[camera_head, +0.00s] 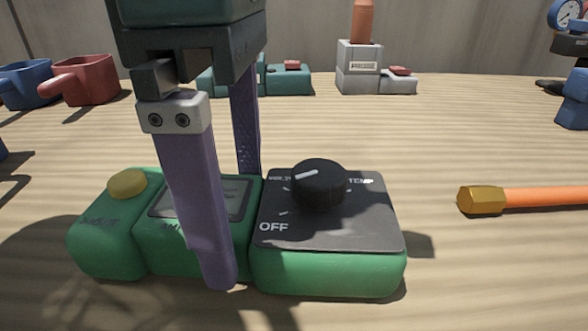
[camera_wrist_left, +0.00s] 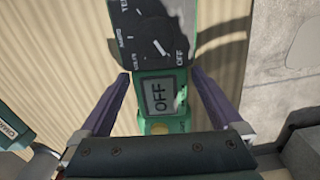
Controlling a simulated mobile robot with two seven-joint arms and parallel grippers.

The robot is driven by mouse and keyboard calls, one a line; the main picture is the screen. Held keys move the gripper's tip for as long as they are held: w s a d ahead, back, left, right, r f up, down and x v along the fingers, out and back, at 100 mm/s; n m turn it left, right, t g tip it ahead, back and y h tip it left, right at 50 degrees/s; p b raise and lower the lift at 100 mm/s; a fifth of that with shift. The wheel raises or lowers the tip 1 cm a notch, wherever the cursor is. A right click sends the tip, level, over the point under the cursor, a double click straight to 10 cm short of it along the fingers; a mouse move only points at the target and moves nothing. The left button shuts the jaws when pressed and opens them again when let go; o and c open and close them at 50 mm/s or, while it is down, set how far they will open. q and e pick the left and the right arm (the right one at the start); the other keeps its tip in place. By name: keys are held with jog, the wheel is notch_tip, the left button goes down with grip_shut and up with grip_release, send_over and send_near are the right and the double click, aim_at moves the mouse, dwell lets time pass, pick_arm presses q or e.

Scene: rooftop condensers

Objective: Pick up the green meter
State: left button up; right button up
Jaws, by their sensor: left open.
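The green meter (camera_head: 330,268) lies on the corrugated surface in front of me, with a black dial, a grey screen and a yellow button. In the left wrist view the meter (camera_wrist_left: 183,78) shows its screen reading OFF. My left gripper (camera_head: 232,225) is open, with its purple fingers down on either side of the meter's screen section. In the left wrist view the fingers of the left gripper (camera_wrist_left: 162,88) stand either side of the meter's body; whether they touch it I cannot tell. My right gripper is not in view.
An orange-handled tool with a brass-coloured end (camera_head: 482,199) lies to the right. Behind are a red cup-like part (camera_head: 88,80), a blue one (camera_head: 28,84), a teal device (camera_head: 288,80), a grey device (camera_head: 358,68) and a blue gauge tool (camera_head: 572,100). The surface between is clear.

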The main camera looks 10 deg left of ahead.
pick_arm(q)
jog(key=shift+f, duration=0.55)
grip_shut()
dwell(0.5)
